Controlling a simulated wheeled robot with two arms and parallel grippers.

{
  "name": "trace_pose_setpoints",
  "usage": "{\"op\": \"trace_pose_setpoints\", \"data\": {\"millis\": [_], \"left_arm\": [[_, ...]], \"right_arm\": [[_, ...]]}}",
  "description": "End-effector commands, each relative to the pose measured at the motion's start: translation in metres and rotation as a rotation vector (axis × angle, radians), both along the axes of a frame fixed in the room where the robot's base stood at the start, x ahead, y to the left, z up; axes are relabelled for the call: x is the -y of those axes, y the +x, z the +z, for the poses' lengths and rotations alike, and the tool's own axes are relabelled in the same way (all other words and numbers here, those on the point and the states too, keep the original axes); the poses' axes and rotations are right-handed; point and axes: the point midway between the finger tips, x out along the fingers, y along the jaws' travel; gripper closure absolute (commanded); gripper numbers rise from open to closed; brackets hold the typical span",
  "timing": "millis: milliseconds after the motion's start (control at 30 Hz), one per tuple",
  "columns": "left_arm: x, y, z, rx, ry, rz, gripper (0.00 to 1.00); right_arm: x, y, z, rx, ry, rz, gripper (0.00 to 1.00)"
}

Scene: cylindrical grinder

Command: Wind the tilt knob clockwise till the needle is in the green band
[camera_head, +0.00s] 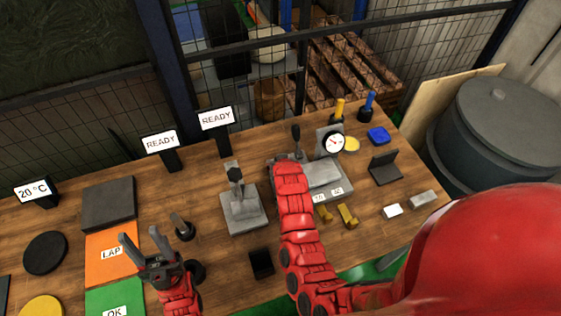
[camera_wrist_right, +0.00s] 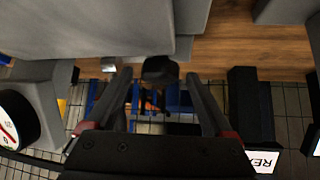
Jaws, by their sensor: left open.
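In the right wrist view, a dark round knob (camera_wrist_right: 160,70) sits at the edge of a grey block, between the spread fingers of my right gripper (camera_wrist_right: 160,84). The fingers look apart from it. In the head view my right arm hides that gripper and much of the grey fixture (camera_head: 325,178). A white dial gauge (camera_head: 333,142) stands at the fixture's back; it is cut off at the left in the right wrist view (camera_wrist_right: 12,122), with a red needle. My left gripper (camera_head: 140,234) is open and empty over the bench's front left.
The wooden bench (camera_head: 215,268) holds a grey stand (camera_head: 243,212), an orange LAP mat (camera_head: 112,270), a green OK mat (camera_head: 110,298), brass pieces (camera_head: 347,215) and a black angled block (camera_head: 384,167). READY signs (camera_head: 216,118) and a mesh fence stand behind.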

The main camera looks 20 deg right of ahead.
Motion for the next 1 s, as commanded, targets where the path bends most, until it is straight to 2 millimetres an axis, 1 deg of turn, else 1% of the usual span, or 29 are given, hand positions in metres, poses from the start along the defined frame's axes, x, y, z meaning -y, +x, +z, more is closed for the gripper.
{"op": "trace_pose_setpoints", "data": {"millis": [233, 367, 533, 767, 1000], "left_arm": [[0.0, 0.0, -0.002, 0.0, 0.0, 0.0, 0.5], [0.0, 0.0, -0.006, 0.0, 0.0, 0.0, 0.5], [0.0, 0.0, -0.015, 0.0, 0.0, 0.0, 0.5], [0.0, 0.0, -0.027, 0.0, 0.0, 0.0, 0.5], [0.0, 0.0, -0.04, 0.0, 0.0, 0.0, 0.5]], "right_arm": [[-0.001, -0.001, 0.002, 0.002, -0.001, 0.001, 0.14], [-0.002, -0.008, 0.006, -0.001, -0.001, 0.001, 0.14], [-0.005, -0.024, 0.02, 0.001, 0.001, 0.001, 0.14], [-0.01, -0.047, 0.046, 0.004, -0.001, 0.001, 0.14], [-0.014, -0.075, 0.074, 0.005, -0.002, 0.001, 0.14]]}}
